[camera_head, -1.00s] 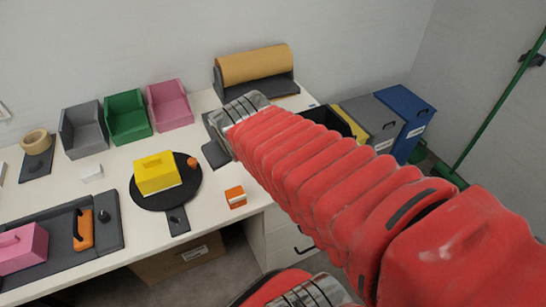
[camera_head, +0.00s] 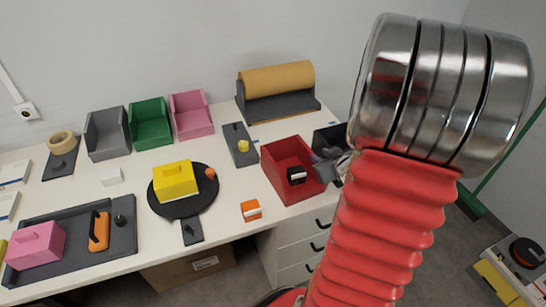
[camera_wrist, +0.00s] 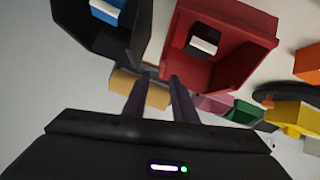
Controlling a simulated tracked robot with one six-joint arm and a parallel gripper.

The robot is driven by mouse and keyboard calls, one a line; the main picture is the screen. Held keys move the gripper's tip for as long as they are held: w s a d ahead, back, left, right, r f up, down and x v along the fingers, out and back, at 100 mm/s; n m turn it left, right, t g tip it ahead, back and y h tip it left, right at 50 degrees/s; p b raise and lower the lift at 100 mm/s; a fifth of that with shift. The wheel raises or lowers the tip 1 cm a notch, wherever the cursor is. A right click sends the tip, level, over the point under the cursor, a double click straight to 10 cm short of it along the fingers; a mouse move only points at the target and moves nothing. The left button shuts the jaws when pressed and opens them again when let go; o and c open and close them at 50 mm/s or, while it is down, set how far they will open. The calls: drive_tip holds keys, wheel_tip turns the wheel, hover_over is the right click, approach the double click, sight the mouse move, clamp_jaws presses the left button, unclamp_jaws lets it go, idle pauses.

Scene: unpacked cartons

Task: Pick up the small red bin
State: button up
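The small red bin (camera_head: 280,180) stands upright on the white table near its right end, with a small black item with a white label inside. It also shows in the wrist view (camera_wrist: 225,72), right of centre. My gripper (camera_head: 332,158) is at the right side of the bin in the head view, partly hidden by my wrist and arm. In the wrist view my gripper's two dark fingers (camera_wrist: 160,80) are apart, with nothing visibly held between them. Their tips are close to the red bin's near left corner; I cannot tell whether they touch it.
A black bin (camera_head: 326,138) with a blue item (camera_wrist: 107,10) stands close beside the red bin. Grey (camera_head: 107,140), green (camera_head: 151,128) and pink (camera_head: 192,118) bins line the back. A small orange box (camera_head: 251,211) sits by the front edge.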

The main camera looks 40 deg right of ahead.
drive_tip(key=s+f+m+t+y, duration=0.1)
drive_tip(key=s+f+t, duration=0.1)
drive_tip(key=s+f, duration=0.2)
drive_tip(key=shift+s+f+t+y, duration=0.15)
drive_tip(key=shift+s+t+y, duration=0.25)
drive_tip(key=shift+s, duration=0.2)
drive_tip(key=shift+d, duration=0.15)
drive_tip(key=x, duration=0.7)
drive_tip(key=shift+w+f, duration=0.2)
drive_tip(key=shift+w, duration=0.15)
drive_tip(key=shift+w+d+f, duration=0.15)
drive_tip(key=shift+w, duration=0.25)
drive_tip(key=shift+x, duration=2.6)
drive_tip(key=shift+d, duration=0.15)
